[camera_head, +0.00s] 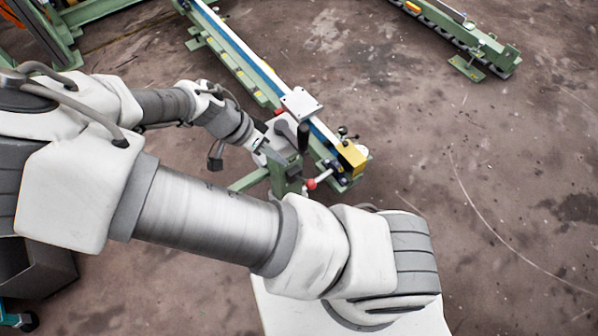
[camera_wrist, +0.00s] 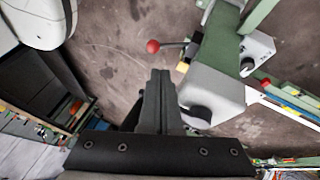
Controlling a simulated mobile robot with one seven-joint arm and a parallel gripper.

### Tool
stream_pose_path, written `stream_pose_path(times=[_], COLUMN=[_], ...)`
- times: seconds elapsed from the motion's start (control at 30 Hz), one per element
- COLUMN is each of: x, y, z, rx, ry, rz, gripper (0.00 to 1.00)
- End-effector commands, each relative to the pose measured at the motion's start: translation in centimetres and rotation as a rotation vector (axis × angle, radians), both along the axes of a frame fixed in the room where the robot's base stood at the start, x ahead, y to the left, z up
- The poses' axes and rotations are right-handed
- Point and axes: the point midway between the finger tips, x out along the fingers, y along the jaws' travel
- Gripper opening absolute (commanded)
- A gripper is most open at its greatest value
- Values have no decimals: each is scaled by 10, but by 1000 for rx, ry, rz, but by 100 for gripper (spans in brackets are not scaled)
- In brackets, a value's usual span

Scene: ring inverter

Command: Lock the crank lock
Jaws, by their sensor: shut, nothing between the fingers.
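A lever with a red ball knob (camera_head: 312,184) sticks out at the near end of the green machine (camera_head: 286,178); it also shows in the wrist view (camera_wrist: 152,46), ahead of my fingertips, its dark rod reaching right to the machine. I cannot tell for sure which part is the crank lock. A black upright handle (camera_head: 303,137) stands by a grey housing, which shows in the wrist view (camera_wrist: 215,88) with a dark round part (camera_wrist: 197,115) on it. My gripper (camera_wrist: 160,73) is shut and empty, left of the housing and apart from the red knob. In the head view its fingertips are hard to make out.
A yellow block (camera_head: 352,157) and a small black-knobbed lever (camera_head: 342,130) sit at the machine's near end. A long blue and white rail (camera_head: 240,50) runs to the back left. Another green rail (camera_head: 470,40) lies at the back right. The floor between is clear.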

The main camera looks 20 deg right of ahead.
Motion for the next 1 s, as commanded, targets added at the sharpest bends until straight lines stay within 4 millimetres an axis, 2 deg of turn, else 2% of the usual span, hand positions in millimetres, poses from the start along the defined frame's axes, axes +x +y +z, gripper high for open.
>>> stream_pose_path(times=[0.23, 0.5, 0.7, 1.0], x=[-1, -7, -10, -11], y=[-5, -29, -43, -50], z=[-10, -53, -77, -86], rx=[0, 0, 2, 3], ry=[2, 3, 3, 2], rz=[0, -2, -2, 0], gripper=[0, 0, 0, 0])
